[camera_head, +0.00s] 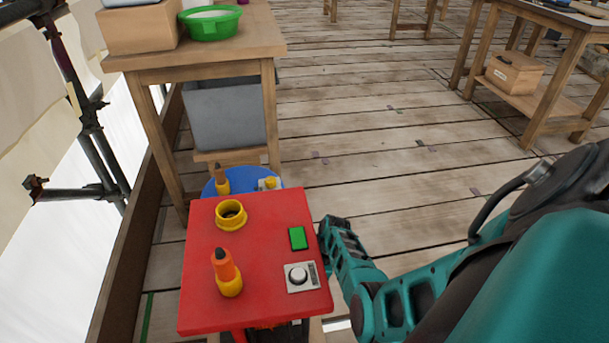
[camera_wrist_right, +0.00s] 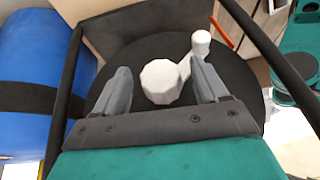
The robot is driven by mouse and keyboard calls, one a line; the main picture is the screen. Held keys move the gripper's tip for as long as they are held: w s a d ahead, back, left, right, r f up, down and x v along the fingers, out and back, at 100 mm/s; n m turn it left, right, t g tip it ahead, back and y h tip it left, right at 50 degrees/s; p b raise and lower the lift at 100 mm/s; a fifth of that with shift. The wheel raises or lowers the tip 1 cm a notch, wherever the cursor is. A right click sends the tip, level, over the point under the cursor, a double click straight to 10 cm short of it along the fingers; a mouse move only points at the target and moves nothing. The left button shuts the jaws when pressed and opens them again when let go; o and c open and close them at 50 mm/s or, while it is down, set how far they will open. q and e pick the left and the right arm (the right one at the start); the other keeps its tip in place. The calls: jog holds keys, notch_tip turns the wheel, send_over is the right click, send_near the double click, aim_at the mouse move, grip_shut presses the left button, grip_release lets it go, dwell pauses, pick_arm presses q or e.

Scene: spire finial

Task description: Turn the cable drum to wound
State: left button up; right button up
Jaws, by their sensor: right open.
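In the right wrist view a dark round disc (camera_wrist_right: 145,45) carries a white crank with a faceted hub (camera_wrist_right: 161,82) and a round knob (camera_wrist_right: 201,40) at the upper right. This looks like the cable drum's end; its winding is not visible. My right gripper (camera_wrist_right: 160,68) is open, its fingers on either side of the white hub. I cannot tell whether they touch it. In the head view my right arm (camera_head: 350,262) reaches down beside the red-topped stand (camera_head: 255,285), and its gripper is hidden there. My left gripper is in neither view.
The red top holds a yellow ring (camera_head: 231,214), an orange-and-yellow peg (camera_head: 228,272), a green block (camera_head: 298,238) and a dial (camera_head: 298,276). A blue cylinder (camera_wrist_right: 35,65) stands left of the disc. A wooden table (camera_head: 215,45) is behind; the plank floor (camera_head: 400,170) is open at right.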

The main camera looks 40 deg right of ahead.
jog(key=shift+c, duration=0.3)
grip_shut()
dwell(0.5)
